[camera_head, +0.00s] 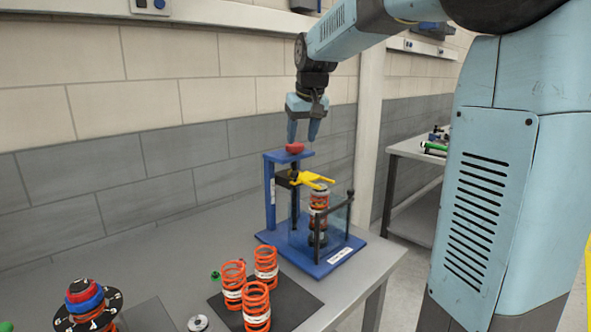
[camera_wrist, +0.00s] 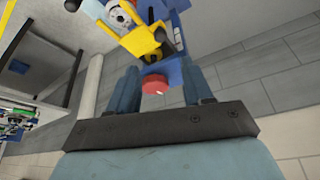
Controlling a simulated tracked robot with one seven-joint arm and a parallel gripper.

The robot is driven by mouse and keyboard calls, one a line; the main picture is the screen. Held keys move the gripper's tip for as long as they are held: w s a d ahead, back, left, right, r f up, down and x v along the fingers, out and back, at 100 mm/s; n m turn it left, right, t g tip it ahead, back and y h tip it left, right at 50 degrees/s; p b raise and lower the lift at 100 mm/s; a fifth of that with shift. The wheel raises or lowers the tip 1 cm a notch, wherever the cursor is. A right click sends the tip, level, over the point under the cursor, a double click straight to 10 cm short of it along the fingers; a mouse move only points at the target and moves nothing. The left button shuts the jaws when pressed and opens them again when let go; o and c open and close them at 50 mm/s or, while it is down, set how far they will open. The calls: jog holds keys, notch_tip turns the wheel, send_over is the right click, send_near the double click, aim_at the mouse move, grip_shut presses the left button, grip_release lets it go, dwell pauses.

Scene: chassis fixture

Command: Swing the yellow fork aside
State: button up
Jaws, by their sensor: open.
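The yellow fork (camera_head: 312,180) sits on the blue fixture (camera_head: 271,195), reaching to the right over an upright strut with an orange spring (camera_head: 318,203). The yellow fork also shows in the wrist view (camera_wrist: 143,42), near the top. A red knob (camera_head: 295,147) is on top of the fixture; it lies between my fingers in the wrist view (camera_wrist: 155,84). My gripper (camera_head: 303,138) is open and points down, just above the red knob. I cannot tell whether the fingers touch the knob.
A clear guard with a dark frame (camera_head: 334,215) stands at the fixture's front right. Several orange springs (camera_head: 257,304) stand on a dark mat at the table's front. A dark disc with red and blue rings (camera_head: 86,300) is at front left. A wall is close behind.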

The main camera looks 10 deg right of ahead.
aim_at(295, 173)
jog(key=x, duration=1.2)
jog(key=shift+f, duration=0.15)
grip_shut()
